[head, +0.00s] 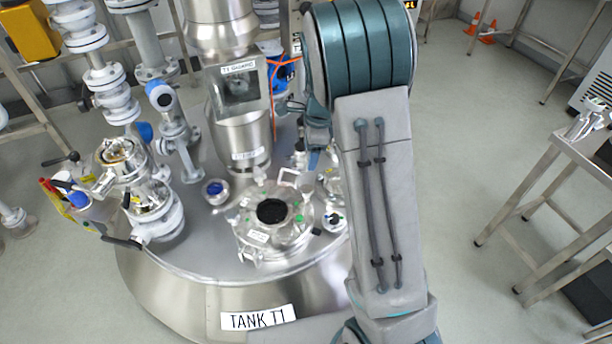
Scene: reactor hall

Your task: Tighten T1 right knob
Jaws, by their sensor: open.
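Tank T1 (180,258) is a large steel vessel with a "TANK T1" label on its front. On its top sits a round steel hatch (250,218) with a dark central opening and small fittings and labels around its rim. A fitting with a dark centre (334,217) stands right of the hatch, beside my arm. I cannot tell which fitting is the right knob. My gripper (314,157) is only partly visible above and behind the hatch's right side, left of my arm link. It is open; its fingertips are mostly hidden, and I see nothing held.
A steel column with a sight window (239,88) rises behind the hatch. Valves and pipes (155,205) crowd the left. A blue-capped fitting (215,190) stands left of the hatch. A steel table (575,150) is at the right, with clear floor between.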

